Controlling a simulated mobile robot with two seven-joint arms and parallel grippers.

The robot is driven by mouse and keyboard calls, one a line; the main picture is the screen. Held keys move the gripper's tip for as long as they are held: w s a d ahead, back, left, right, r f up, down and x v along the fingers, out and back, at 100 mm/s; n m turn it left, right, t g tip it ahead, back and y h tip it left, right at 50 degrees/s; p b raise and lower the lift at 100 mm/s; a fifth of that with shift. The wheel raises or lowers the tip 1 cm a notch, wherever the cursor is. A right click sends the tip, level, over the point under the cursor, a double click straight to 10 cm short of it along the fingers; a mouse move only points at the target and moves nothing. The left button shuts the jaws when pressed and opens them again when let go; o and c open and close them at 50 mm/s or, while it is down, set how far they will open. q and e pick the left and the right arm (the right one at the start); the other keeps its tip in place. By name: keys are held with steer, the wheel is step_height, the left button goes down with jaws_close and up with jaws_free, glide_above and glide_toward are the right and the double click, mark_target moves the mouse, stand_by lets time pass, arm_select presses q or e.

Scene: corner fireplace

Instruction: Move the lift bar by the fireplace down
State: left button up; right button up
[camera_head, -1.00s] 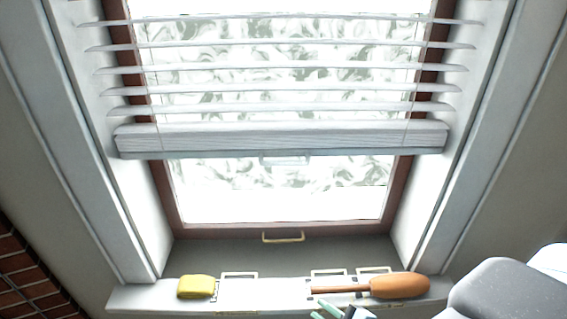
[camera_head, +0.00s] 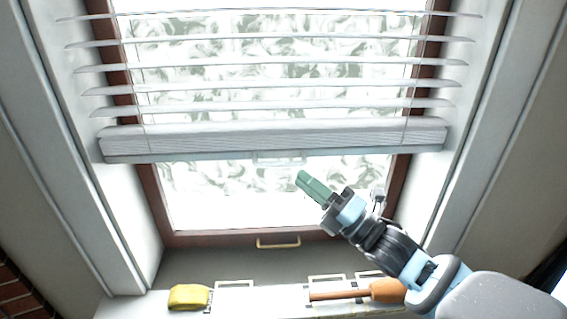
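The lift bar (camera_head: 220,143) is the thick white bottom rail of the window blind. It hangs level across the upper part of the window, with bare glass below it. A pale handle (camera_head: 279,158) shows at the middle of its lower edge. My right gripper (camera_head: 308,182), with green fingers, is in front of the glass, just below and right of that handle in the picture. It points up and left. No contact with the bar can be made out. The fingers overlap in this view, so their opening is unclear. My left gripper is not in view.
On the sill below lie a yellow sponge-like block (camera_head: 188,297) and an orange paddle-shaped thing with a handle (camera_head: 388,291), partly behind my arm. A brass handle (camera_head: 278,243) is on the lower window frame. White walls flank the recess. Brickwork (camera_head: 18,300) shows at lower left.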

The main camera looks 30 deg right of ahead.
mark_target(283, 164)
steer(key=p+x, duration=0.1)
steer(key=x, duration=0.4)
steer(key=shift+s+r, duration=0.1)
steer(key=shift+r, duration=0.05)
steer(key=shift+w+a+r, duration=0.15)
steer(key=shift+w+a, duration=0.15)
steer(key=shift+w, duration=0.5)
steer(key=shift+c, duration=0.3)
jaws_close()
